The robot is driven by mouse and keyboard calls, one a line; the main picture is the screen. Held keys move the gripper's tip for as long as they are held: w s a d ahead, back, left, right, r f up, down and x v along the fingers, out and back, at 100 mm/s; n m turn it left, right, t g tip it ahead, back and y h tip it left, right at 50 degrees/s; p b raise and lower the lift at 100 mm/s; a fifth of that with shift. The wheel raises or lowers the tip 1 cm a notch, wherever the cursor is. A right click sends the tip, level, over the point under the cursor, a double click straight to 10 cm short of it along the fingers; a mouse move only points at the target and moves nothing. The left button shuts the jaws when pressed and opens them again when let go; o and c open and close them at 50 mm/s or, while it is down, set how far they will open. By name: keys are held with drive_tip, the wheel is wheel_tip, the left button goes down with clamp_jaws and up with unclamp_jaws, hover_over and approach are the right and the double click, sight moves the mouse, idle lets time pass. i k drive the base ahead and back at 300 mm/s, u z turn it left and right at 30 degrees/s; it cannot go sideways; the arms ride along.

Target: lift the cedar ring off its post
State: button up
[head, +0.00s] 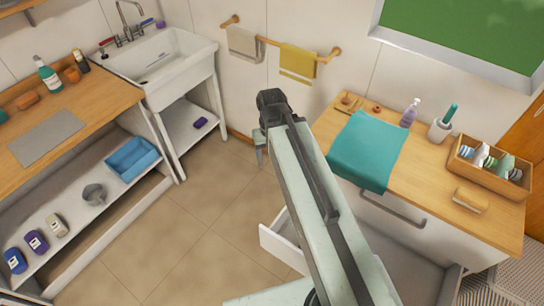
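Small wooden pieces (346,101) sit at the back left of the right-hand wooden counter, with a reddish-brown round piece (376,109) beside them. They are too small to tell which is the cedar ring or whether a ring is around a post. My arm reaches up the middle of the head view. My gripper (260,150) hangs at its far end over the floor, left of the counter and apart from those pieces. It is mostly hidden behind the arm, and its opening does not show.
A teal cloth (368,150) hangs over the counter's front edge. A lilac pump bottle (410,113), a white cup (440,130), a wooden crate (490,168) and a brush (470,200) stand to the right. An open drawer (283,244) juts out below. A sink (155,65) is at left.

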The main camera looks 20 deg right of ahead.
sight(346, 103)
drive_tip(key=k, duration=0.35)
drive_tip(key=u, duration=0.9)
drive_tip(key=i, duration=1.65)
drive_tip(key=z, duration=0.3)
